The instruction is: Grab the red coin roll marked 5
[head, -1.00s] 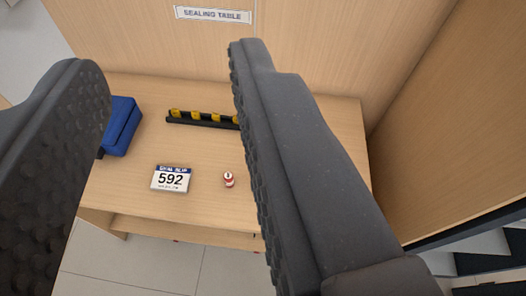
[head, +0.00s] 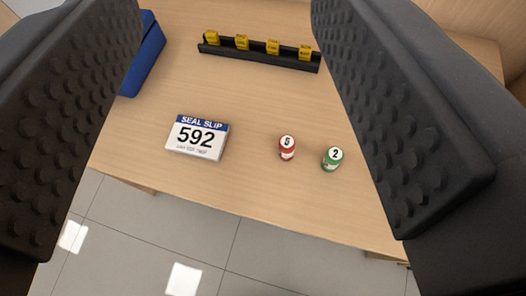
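The red coin roll (head: 287,148) stands upright on the wooden table near its front edge, with a white top marked 5. A green coin roll (head: 332,158) marked 2 stands close to its right, with a small gap between them. My gripper (head: 228,20) is open and empty, its two dark studded fingers wide apart at the left and right of the view. The red roll lies in the gap between the fingers in the picture, and nothing touches it. The right finger is close beside the green roll in the picture.
A seal slip block (head: 198,137) reading 592 lies left of the rolls. A black rack (head: 262,55) with several yellow pieces stands behind them. A blue case (head: 143,62) is at the far left. The wooden table (head: 250,100) is bare between rack and rolls.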

